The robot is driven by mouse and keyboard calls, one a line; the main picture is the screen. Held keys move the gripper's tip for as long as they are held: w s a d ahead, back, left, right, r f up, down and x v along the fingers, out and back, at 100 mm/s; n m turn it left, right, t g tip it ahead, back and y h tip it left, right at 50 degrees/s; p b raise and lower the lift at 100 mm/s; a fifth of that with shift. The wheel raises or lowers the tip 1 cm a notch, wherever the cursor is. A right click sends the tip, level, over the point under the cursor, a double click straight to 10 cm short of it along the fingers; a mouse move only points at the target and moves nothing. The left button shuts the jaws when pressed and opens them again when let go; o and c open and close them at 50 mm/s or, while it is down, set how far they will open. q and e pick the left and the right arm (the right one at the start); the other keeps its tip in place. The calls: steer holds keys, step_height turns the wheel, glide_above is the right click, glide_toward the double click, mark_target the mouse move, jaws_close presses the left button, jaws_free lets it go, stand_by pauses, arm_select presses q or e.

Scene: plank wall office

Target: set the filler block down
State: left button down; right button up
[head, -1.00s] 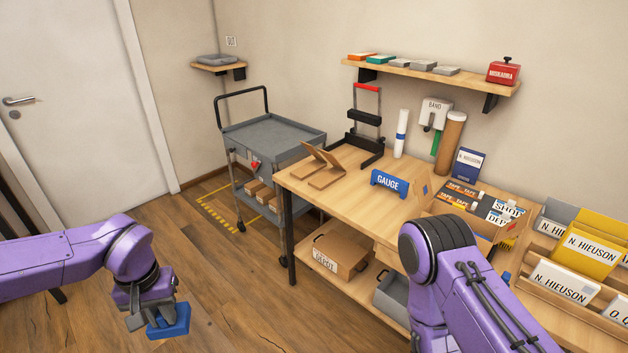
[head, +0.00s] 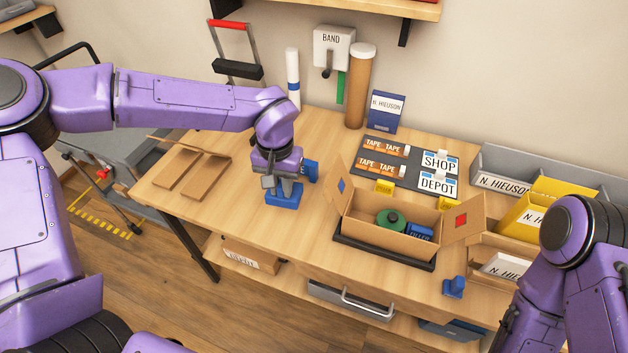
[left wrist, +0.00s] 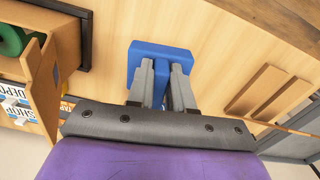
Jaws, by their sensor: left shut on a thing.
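The blue filler block (head: 283,201) is in my left gripper (head: 283,188), over the tabletop left of the open carton. In the left wrist view the gripper (left wrist: 163,88) is shut on the block (left wrist: 143,54), with a finger on each side of its narrow raised part. The block's wide part lies flat to the tabletop; I cannot tell whether it touches. Another blue block marked FILLER (head: 420,232) lies inside the carton.
The open carton (head: 375,236) stands on a black tray and holds a green roll (head: 390,220). The blue gauge (head: 311,171) is just behind my left gripper. A small blue piece (head: 454,287) lies near the front edge.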

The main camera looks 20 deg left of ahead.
arm_select(q)
steer(key=shift+w+d+r+n, duration=0.15)
steer(key=shift+r+n, duration=0.15)
steer(key=shift+n, duration=0.6)
steer(key=s+a+r+n+b, duration=0.25)
steer(key=s+n, duration=0.25)
steer(key=n, duration=0.5)
steer(key=w+a+f+p, duration=0.4)
steer(key=w+a+f, duration=0.4)
steer(key=a+f, duration=0.1)
steer(key=shift+w, duration=0.4)
step_height(320, 180, down, 3)
steer(key=shift+a+r, duration=0.1)
steer(key=shift+a, duration=0.05)
steer(key=shift+f, duration=0.35)
arm_select(e)
steer(key=shift+w+r, duration=0.15)
steer(key=shift+r, duration=0.75)
arm_select(q)
steer(key=shift+f, duration=0.1)
